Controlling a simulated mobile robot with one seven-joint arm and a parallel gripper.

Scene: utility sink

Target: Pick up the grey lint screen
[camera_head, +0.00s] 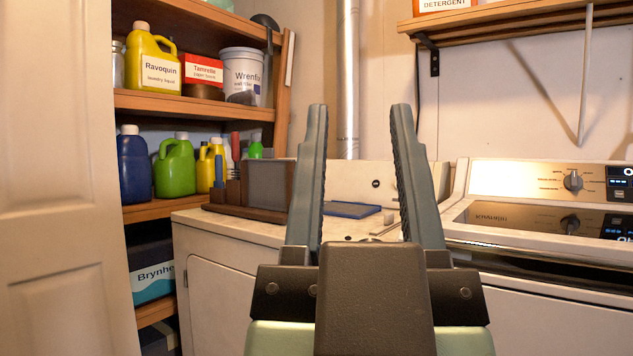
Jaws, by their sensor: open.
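A grey upright panel (268,186), which looks like the grey lint screen, stands in a brown wooden holder (232,213) on top of the white machine on the left. Its right edge is close to or behind my left finger in the picture, so its full outline is not clear. My gripper (360,110) is open, with its two grey fingers pointing up and wide apart in the foreground. Nothing is between the fingertips. The gripper appears nearer to me than the machine top and the panel.
A flat blue item (353,210) lies on the white machine's top (190,222), seen between my fingers. A washer or dryer with knobs (560,212) stands right. Shelves (200,104) with bottles and tubs stand left, beside a pale door (60,180). A wall shelf (520,22) hangs upper right.

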